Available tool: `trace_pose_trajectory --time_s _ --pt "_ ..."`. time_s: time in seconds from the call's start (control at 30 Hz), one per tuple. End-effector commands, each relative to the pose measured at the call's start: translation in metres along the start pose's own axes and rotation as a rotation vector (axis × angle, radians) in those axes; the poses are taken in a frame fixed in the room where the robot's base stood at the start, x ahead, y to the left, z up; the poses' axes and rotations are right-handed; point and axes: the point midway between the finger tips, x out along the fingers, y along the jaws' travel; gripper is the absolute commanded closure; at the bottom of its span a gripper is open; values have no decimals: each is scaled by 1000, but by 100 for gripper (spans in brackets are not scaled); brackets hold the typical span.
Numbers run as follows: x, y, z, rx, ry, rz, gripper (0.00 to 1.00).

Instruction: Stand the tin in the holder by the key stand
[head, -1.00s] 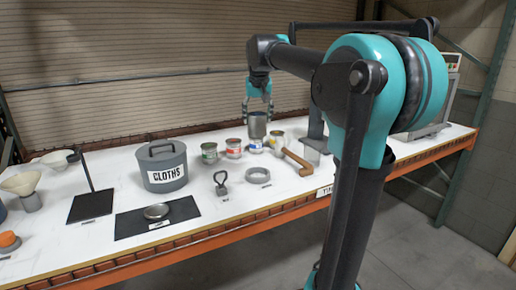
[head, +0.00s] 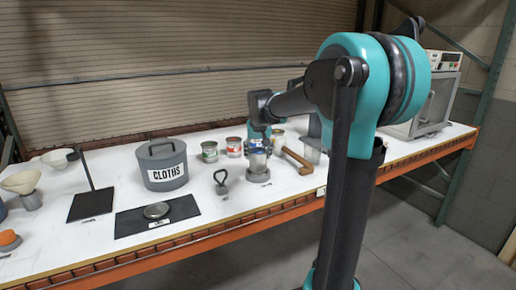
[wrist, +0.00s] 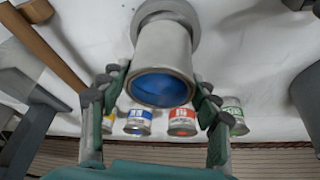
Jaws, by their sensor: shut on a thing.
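My gripper (head: 258,148) is shut on a plain grey tin (head: 258,161), upright or nearly so. In the wrist view my gripper (wrist: 157,86) has a finger on each side of the tin (wrist: 163,48), whose open top shows blue inside. The round grey holder (head: 258,178) is directly under the tin; its rim (wrist: 150,14) shows around the tin's lower end in the wrist view. I cannot tell whether the tin's base is inside the ring or just above it. The key stand (head: 221,182), small and dark with a loop top, stands just left of the holder.
Behind are green (head: 209,152), red (head: 234,147), yellow (head: 278,142) and blue (wrist: 138,122) labelled tins. A wooden-handled tool (head: 297,160) lies close right of the holder. A grey cloths pot (head: 165,170) stands left. The table's front edge is near.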

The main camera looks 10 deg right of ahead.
Motion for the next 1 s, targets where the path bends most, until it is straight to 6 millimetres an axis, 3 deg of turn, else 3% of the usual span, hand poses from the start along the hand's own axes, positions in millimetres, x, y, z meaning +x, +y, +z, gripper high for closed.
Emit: trace_pose_trajectory --time_s 0.3,0.77,0.8,0.93,1.0 --pt "30 0 12 0 0 0 82" --pt "35 0 14 0 0 0 82" --pt "35 0 14 0 0 0 35" --pt "35 0 14 0 0 0 19" --pt "34 0 14 0 0 0 18"
